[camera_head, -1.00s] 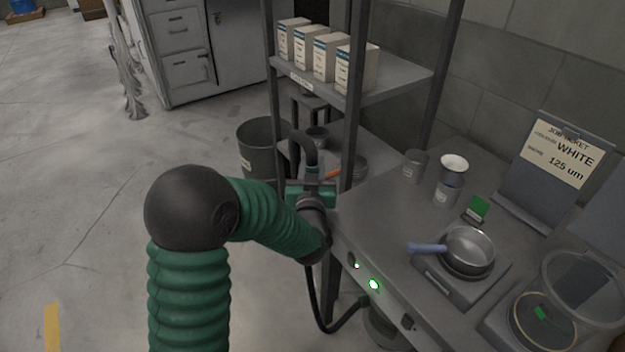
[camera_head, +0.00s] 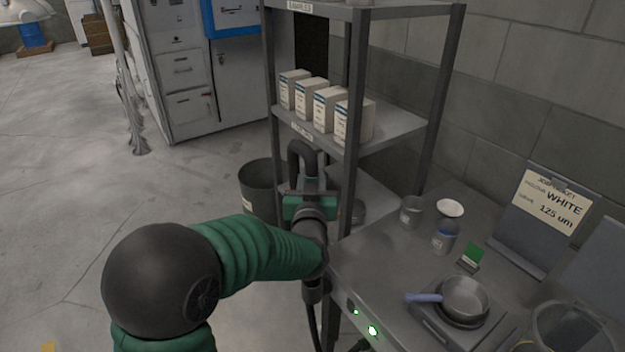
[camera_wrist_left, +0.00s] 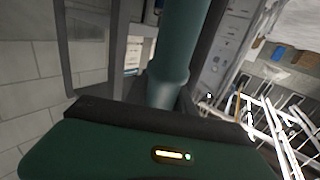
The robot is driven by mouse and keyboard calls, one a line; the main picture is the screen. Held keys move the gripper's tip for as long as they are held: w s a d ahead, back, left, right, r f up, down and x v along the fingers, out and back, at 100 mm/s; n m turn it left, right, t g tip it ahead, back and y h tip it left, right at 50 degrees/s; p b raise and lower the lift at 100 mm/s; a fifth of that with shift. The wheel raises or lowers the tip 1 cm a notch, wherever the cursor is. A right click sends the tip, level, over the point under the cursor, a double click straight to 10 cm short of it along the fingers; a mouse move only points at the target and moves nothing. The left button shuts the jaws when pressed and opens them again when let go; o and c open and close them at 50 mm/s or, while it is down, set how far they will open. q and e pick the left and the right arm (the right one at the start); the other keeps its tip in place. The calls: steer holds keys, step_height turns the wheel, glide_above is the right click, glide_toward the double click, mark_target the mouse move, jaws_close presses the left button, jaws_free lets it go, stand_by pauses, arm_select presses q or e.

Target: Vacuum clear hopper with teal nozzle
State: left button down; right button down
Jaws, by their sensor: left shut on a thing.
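My left gripper (camera_head: 308,190) is at the end of the ribbed green arm, in front of the shelf rack's lower part, left of the bench. A dark curved hose stands above it and a dark hose hangs below. In the left wrist view a smooth teal tube (camera_wrist_left: 174,50), seemingly the nozzle, runs up from between the dark fingers. The gripper is shut on it; its tip is out of view. At the head view's lower right a clear round vessel (camera_head: 572,325) is cut off by the edge; I cannot tell whether it is the hopper. My right gripper is not in view.
The grey bench (camera_head: 385,265) holds a pan with a blue handle (camera_head: 465,297), grey cups (camera_head: 445,237) and a job ticket board (camera_head: 545,205). The rack shelf (camera_head: 385,135) carries several white boxes. A dark bin (camera_head: 260,185) stands behind.

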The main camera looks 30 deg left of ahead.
arm_select(q)
step_height(320, 180, up, 5)
steer(key=p, duration=0.3)
steer(key=shift+r+p, duration=0.2)
steer(key=shift+p, duration=0.1)
steer(key=shift+f, duration=0.1)
